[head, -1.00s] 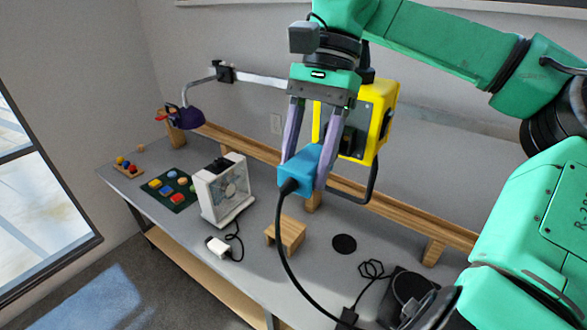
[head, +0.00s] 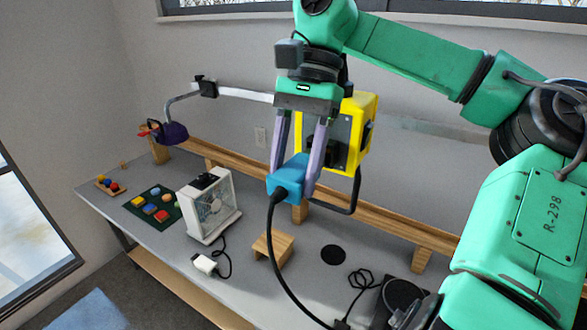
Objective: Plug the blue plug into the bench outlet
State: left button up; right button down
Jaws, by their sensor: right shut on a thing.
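My right gripper (head: 292,172) is shut on the blue plug (head: 287,180) and holds it above the bench. A black cable hangs from the plug and curves down to the bench's front right. A yellow box (head: 366,103) with a grey face and dark fittings stands behind and to the right of the plug; it looks like the bench outlet. My gripper fingers cover part of its left side. The plug overlaps the box's lower left in the picture; I cannot tell the depth gap between them. My left gripper is not in view.
On the grey bench (head: 110,204) stand a white fan (head: 208,208), a white plug (head: 204,264), a wooden stand (head: 274,248) and a green board (head: 152,208) with coloured blocks. A wooden rail (head: 380,229) runs along the back.

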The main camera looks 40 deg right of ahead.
jog(key=shift+w+d, duration=0.2)
jog(key=shift+d, duration=0.45)
jog(key=shift+w+d, duration=0.2)
jog(key=shift+d, duration=0.4)
jog(key=shift+c, duration=0.9)
grip_release()
jog(key=shift+a, duration=0.1)
jog(key=v, duration=0.5)
jog(key=shift+d+r, duration=0.2)
jog(key=shift+r, duration=0.15)
jog(key=shift+v, duration=0.85)
jog(key=shift+a+r, duration=0.1)
